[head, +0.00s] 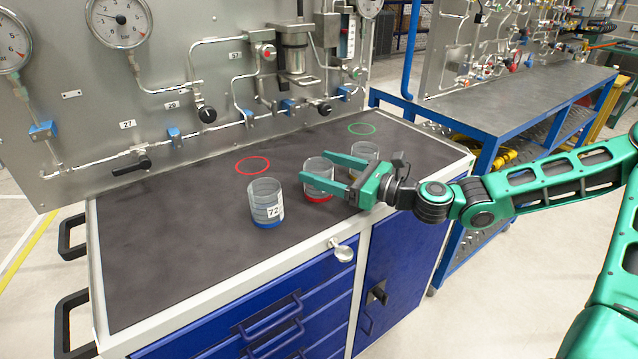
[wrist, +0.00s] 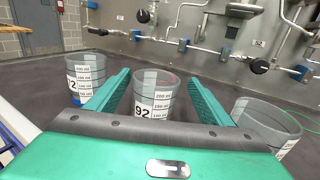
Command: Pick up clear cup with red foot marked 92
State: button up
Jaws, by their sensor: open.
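The clear cup with a red foot (head: 318,181) stands upright on the dark bench top in the head view. In the wrist view the same cup (wrist: 155,92) shows the label 92 and stands between the fingers. My gripper (head: 318,173) is open, with its two green fingers reaching around the cup's sides at about mid-height. In the wrist view the fingers (wrist: 152,88) lie left and right of the cup, with the left finger close to it. I cannot tell whether either finger touches it. The foot is hidden in the wrist view.
A clear cup with a blue foot marked 72 (head: 266,204) stands to the left. Another clear cup with a yellowish foot (head: 364,158) stands close behind my gripper. A red ring (head: 253,166) and a green ring (head: 362,129) mark the bench. The piped panel rises behind.

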aim_at(307, 166)
jog(key=shift+x, duration=2.5)
jog(key=shift+s+a+f, duration=0.1)
jog(key=shift+s+f, duration=0.1)
jog(key=c, duration=1.2)
